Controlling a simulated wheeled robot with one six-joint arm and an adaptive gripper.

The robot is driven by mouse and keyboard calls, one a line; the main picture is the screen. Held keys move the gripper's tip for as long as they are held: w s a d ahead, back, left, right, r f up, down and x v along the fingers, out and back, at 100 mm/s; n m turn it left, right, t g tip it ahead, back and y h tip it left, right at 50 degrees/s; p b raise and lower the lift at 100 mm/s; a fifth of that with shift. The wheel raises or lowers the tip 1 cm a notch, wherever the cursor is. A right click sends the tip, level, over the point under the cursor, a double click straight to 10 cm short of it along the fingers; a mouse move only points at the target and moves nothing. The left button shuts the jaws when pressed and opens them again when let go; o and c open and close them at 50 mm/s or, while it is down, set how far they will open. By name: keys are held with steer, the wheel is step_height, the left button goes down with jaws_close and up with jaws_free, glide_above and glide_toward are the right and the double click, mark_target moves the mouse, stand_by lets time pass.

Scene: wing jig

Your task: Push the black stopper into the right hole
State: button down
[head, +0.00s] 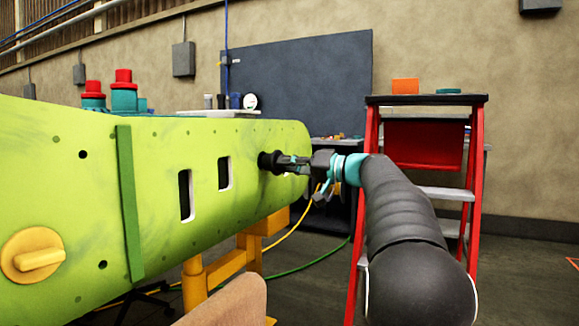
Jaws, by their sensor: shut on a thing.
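The lime-green wing panel (80,210) fills the left and middle of the head view. The black stopper (267,160) is at the panel's right part, right of two rectangular openings. My gripper (290,161) is shut on the stopper from the right, with the arm reaching in from the lower right. The stopper's wide end faces the panel and appears close to or against it. I cannot tell whether it touches or sits in a hole. No open hole shows at that spot; the stopper and gripper cover that part of the panel.
The left rectangular opening (185,195) and right one (224,173) are empty. A yellow knob (34,257) sits at the panel's lower left. A yellow stand (194,285) supports the panel. A red stepladder (473,190) stands behind my arm. Cables lie on the floor.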

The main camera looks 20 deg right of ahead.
mark_target(274, 164)
steer(key=shift+x, duration=2.15)
steer(key=c, duration=1.1)
jaws_free()
steer(key=v, duration=1.2)
